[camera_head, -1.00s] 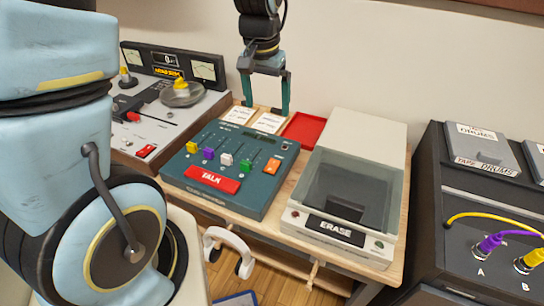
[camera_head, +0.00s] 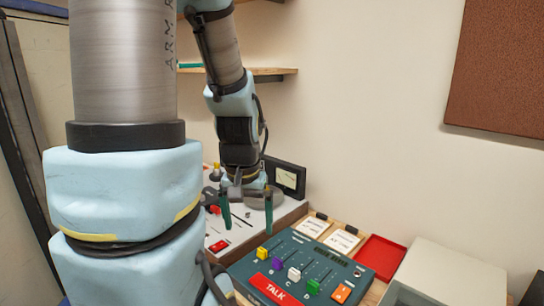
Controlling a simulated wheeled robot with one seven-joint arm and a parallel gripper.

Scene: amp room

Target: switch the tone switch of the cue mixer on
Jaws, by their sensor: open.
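The teal mixer (camera_head: 308,254) stands on the wooden table at the lower right of the head view. It has several faders with yellow, purple, white and green caps and a red TALK button (camera_head: 274,289). An orange switch (camera_head: 342,293) sits at its front right corner; its label and position are too small to tell. My gripper (camera_head: 246,214) points down with its two teal fingers apart and nothing between them. It hangs over or in front of the grey machine, left of the mixer and apart from it.
The grey machine (camera_head: 255,226) with a meter panel (camera_head: 286,178) stands left of the mixer. Paper cards (camera_head: 340,241) and a red tray (camera_head: 379,256) lie behind it. A pale lidded unit (camera_head: 450,275) stands to the right. My arm hides much of the left.

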